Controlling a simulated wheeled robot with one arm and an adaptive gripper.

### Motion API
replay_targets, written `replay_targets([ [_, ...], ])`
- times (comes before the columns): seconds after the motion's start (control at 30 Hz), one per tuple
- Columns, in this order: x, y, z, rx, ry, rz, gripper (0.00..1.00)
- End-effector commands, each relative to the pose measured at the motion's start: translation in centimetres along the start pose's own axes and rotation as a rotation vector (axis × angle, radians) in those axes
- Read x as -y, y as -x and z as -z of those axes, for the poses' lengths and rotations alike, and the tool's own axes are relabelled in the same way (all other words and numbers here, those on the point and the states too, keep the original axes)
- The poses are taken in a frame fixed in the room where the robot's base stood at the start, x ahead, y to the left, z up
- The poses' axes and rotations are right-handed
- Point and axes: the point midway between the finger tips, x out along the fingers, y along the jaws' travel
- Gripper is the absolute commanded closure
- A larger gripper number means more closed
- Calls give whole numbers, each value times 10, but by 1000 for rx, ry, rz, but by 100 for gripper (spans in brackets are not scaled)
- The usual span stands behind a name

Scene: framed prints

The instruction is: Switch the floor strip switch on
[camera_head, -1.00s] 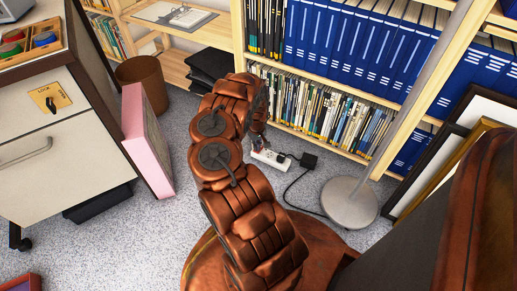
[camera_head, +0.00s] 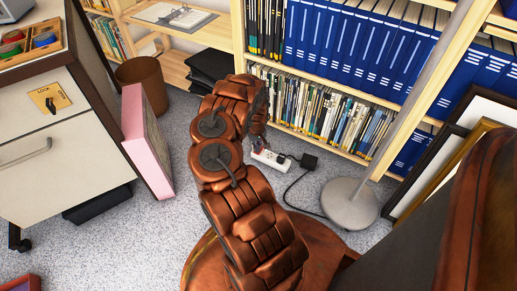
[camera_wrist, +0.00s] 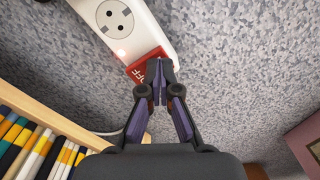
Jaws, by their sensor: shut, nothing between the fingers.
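The white floor strip (camera_head: 271,158) lies on the carpet by the foot of the bookcase. In the wrist view, the strip (camera_wrist: 148,32) runs down from the top, with a round socket and a red rocker switch (camera_wrist: 146,69) at its near end. Pale lettering shows on the switch, partly hidden by my fingers. A small orange-pink glow shows on the strip beside the switch. My gripper (camera_wrist: 160,88) is shut and empty, its fingertips at the switch's near edge; I cannot tell whether they touch. In the head view, my gripper (camera_head: 258,143) is mostly hidden by my arm.
A black plug (camera_head: 308,161) and cable lie right of the strip. The grey round lamp base (camera_head: 349,203) stands further right. Bookcase shelves with books (camera_head: 325,110) rise behind.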

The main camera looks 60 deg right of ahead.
Motion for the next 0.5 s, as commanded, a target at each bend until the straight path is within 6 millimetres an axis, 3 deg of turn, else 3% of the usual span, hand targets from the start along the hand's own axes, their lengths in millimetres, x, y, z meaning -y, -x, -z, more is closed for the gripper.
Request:
replay_targets([
  [0.5,0,37,0,0,0,0,100],
])
